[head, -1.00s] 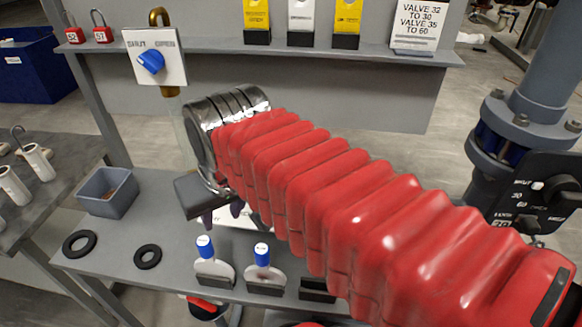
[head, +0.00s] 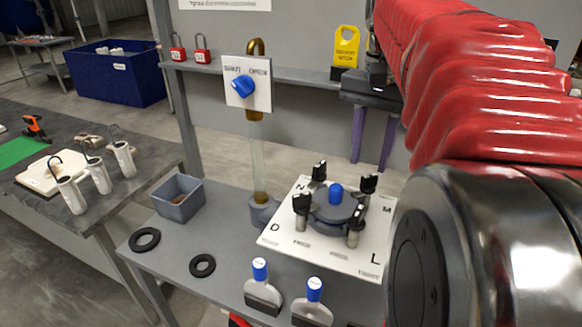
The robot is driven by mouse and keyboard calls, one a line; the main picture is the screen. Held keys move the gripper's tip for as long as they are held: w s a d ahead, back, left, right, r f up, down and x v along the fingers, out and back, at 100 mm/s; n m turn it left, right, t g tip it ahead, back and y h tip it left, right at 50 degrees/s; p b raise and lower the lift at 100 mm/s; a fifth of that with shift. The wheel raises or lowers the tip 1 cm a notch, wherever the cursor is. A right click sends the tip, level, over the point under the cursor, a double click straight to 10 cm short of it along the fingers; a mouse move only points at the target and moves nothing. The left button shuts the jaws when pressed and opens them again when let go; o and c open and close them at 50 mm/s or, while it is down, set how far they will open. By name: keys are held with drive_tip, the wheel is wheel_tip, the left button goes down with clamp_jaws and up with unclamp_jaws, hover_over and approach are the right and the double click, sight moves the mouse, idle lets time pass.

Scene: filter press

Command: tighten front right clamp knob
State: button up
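The filter press (head: 330,213) is a round dark grey body with a blue knob (head: 336,191) on top, standing on a white lettered plate (head: 290,243). Several black-topped clamps surround its rim. The front right clamp knob (head: 356,232) is at the near right side of the rim, above the letter L. The front left clamp knob (head: 301,206) and two rear knobs (head: 320,171) (head: 369,183) also show. My gripper (head: 371,166) points down, behind and above the press, with its two purple fingers apart and nothing between them. It is clear of the front right knob.
A valve panel (head: 247,84) with a blue knob stands on a glass tube behind the plate. A shelf (head: 290,76) with red padlocks and a yellow tag (head: 346,46) runs behind.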

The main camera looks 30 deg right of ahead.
sight(358, 211)
drive_tip(key=shift+f, duration=0.1)
wheel_tip(358, 211, down, 14)
drive_tip(key=shift+r, duration=0.15)
idle(0.7)
drive_tip(key=shift+c, duration=0.5)
clamp_jaws()
drive_tip(key=shift+a, duration=0.2)
drive_tip(key=shift+d, duration=0.1)
